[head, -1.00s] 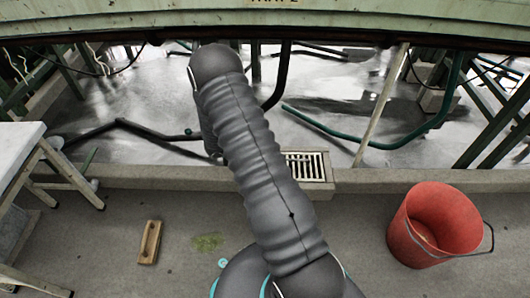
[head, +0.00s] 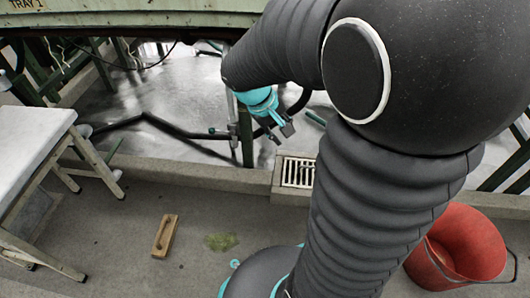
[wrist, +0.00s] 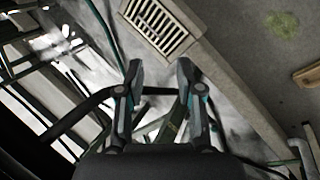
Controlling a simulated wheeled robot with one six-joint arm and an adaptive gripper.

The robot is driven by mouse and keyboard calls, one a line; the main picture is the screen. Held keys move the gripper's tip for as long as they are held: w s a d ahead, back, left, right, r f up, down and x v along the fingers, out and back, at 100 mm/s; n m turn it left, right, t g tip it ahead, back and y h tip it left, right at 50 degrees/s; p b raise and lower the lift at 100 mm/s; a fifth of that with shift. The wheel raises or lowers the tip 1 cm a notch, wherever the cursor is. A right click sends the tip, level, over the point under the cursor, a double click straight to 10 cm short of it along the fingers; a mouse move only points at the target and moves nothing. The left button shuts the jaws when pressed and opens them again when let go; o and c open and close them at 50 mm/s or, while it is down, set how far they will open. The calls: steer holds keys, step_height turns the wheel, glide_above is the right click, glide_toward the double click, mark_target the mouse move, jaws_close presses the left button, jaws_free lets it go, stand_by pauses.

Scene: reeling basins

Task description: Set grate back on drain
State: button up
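A pale slotted grate (head: 298,172) lies at the concrete drain block (head: 283,200) in the low curb. I cannot tell whether it sits fully flush. In the wrist view the grate (wrist: 158,27) is at the top, beyond the fingertips, with dark slots between its bars. My gripper (head: 283,133) hangs above and a little left of the grate in the head view, over the wet floor side. In the wrist view my gripper (wrist: 158,68) has its two fingers apart with nothing between them. It does not touch the grate.
A green tray frame (head: 130,20) spans the top. A white-topped bench (head: 35,145) stands left, a red bucket (head: 460,248) right. A wooden block (head: 165,236) and a green stain (head: 222,241) are on the floor. Hoses (head: 175,128) lie beyond the curb (head: 190,174).

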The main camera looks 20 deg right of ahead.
steer(key=s+a+r+m+t+y, duration=0.1)
steer(key=s+a+r+t+y, duration=0.4)
steer(key=s+a+r, duration=0.4)
steer(key=s+a, duration=0.1)
steer(key=s, duration=0.2)
steer(key=shift+s+m+t, duration=0.25)
steer(key=shift+m+t, duration=0.05)
